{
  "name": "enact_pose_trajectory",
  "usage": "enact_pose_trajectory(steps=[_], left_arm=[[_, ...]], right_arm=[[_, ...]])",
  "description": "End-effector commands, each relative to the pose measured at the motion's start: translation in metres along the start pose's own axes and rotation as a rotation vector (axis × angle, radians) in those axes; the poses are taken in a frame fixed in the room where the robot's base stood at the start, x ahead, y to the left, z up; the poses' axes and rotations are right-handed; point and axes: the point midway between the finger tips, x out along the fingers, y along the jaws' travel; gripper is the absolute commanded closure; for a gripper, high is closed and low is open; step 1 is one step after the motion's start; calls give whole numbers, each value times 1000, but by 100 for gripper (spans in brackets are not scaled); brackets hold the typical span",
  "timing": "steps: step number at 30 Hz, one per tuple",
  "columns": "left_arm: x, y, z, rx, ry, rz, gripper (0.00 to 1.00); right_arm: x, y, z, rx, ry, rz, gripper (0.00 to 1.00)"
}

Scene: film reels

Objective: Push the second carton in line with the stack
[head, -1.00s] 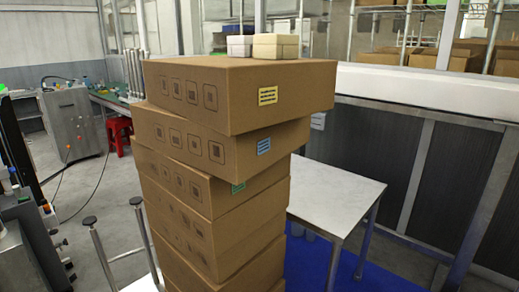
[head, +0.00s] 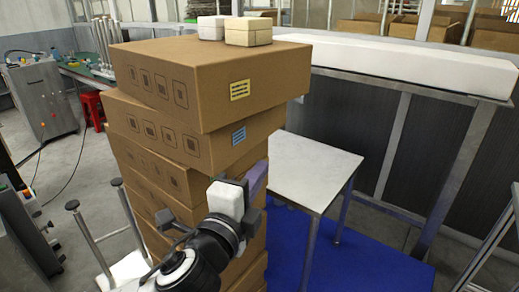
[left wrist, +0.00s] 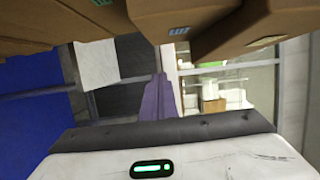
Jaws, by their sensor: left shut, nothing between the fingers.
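The cartons stand in a tall stack. The second carton (head: 150,128) from the top bears a blue label. It sits turned against the third carton (head: 150,170), and its near corner juts out over it. The top carton (head: 220,85) bears a yellow label. In the left wrist view the second carton (left wrist: 160,14) shows at the top, its label facing the camera. My left gripper (head: 257,178) is shut and empty, before the right-hand face of the stack, lower than the blue label. Its purple fingers (left wrist: 156,100) show apart from the second carton there. My right gripper is not in view.
Two small boxes, white (head: 207,27) and cream (head: 248,32), lie on the top carton. A white table (head: 315,165) stands right of the stack on a blue mat (head: 370,245).

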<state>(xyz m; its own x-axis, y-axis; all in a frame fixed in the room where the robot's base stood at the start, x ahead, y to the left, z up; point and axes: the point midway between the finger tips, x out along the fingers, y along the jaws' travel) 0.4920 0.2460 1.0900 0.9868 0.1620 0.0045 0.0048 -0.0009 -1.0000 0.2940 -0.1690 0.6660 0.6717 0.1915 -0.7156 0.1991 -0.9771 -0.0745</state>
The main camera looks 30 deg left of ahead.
Motion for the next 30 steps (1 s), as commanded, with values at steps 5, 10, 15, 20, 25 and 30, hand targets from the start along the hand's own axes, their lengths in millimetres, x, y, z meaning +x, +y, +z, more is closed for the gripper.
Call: enact_pose_trajectory(steps=[5, 10, 15, 20, 25, 30], left_arm=[[10, 8, 1, -9, -5, -6, 100], [15, 8, 0, -9, -2, -5, 100], [18, 8, -2, 0, 10, -3, 100], [54, 3, -2, 2, 7, 3, 100], [90, 3, -2, 2, 8, 3, 100], [99, 5, 21, 4, 8, 2, 100]], right_arm=[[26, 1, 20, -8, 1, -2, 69], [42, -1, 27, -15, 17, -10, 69], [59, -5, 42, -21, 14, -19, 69], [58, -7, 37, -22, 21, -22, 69], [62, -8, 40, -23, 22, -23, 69], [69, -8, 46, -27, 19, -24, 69]])
